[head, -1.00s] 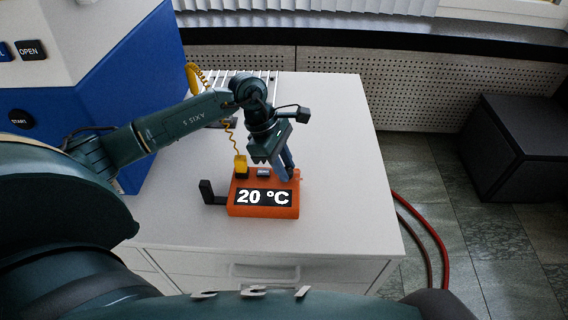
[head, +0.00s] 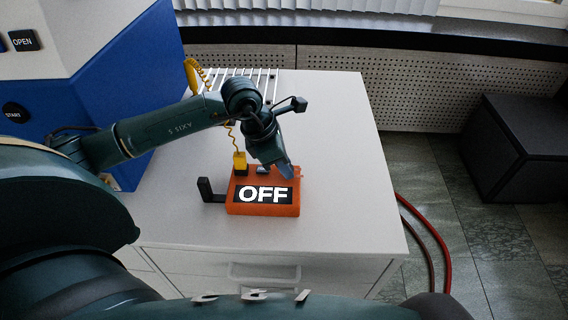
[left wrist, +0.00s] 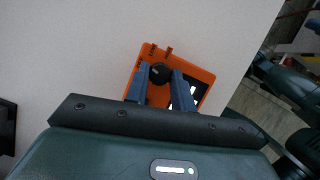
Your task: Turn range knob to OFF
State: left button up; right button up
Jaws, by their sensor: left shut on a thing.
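The orange meter (head: 233,209) lies on the white cabinet top, and its black display (head: 263,195) reads OFF. My left gripper (head: 287,175) reaches down over the right part of the meter. In the left wrist view, the black round range knob (left wrist: 160,72) sits on the orange meter (left wrist: 207,77) between the two blue fingers of my left gripper (left wrist: 161,78), which is shut on it. In the head view the fingers hide the knob. My right gripper is not in view.
A yellow plug (head: 239,161) with a coiled cord is at the meter's back left. A black L-shaped piece (head: 205,190) stands at its left. A blue and white machine (head: 110,85) is at the left. The white cabinet top (head: 340,150) is clear on the right.

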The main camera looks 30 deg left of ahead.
pick_arm(q)
jog(key=shift+d+n+t+y+b, duration=0.1)
jog(key=shift+n+t+y+b, duration=0.35)
jog(key=shift+n, duration=0.75)
jog(key=o, duration=1)
jog(key=v, duration=1.3)
jog(key=shift+r, duration=0.1)
